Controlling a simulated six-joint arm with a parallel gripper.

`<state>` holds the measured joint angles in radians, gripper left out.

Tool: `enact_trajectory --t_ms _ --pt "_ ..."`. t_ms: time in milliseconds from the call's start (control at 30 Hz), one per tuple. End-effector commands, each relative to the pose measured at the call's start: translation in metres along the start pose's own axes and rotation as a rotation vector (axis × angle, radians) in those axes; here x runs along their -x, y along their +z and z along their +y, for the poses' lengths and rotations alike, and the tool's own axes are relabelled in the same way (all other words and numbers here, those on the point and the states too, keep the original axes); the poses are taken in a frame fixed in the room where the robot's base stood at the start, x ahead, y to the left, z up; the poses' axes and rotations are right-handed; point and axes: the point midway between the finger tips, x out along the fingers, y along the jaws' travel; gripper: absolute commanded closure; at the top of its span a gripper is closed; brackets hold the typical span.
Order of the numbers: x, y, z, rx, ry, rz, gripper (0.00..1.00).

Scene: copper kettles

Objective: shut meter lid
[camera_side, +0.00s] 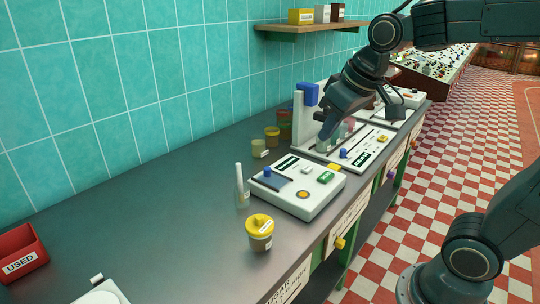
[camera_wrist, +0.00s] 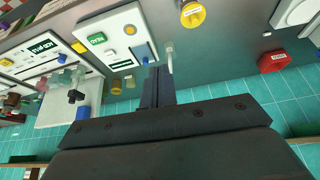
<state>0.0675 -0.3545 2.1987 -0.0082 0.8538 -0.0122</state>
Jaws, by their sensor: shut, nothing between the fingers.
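A white meter box (camera_side: 315,202) with green labels, an orange button and a blue knob (camera_side: 267,172) beside a dark slot stands mid-bench. It also shows in the wrist view (camera_wrist: 100,42), with its blue knob (camera_wrist: 146,60) just beyond my fingers. I cannot clearly make out which part is the lid or how far it is open. My gripper (camera_side: 322,143) hangs behind the meter, near the second white device. Its fingers (camera_wrist: 158,70) look closed together and empty. In the side view the fingertips are hard to tell apart from the things behind.
A thin pale upright piece (camera_side: 240,184) stands left of the meter. A yellow-capped jar (camera_side: 260,232) is in front. Small jars (camera_side: 259,149), a white stand with a blue top (camera_side: 307,95) and a second device (camera_side: 367,147) stand behind.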

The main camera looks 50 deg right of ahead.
Motion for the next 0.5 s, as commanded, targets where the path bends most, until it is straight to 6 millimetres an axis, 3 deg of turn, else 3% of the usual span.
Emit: enact_trajectory --t_ms 500 --pt "-0.075 -0.105 0.029 -0.045 0.02 -0.05 1.0"
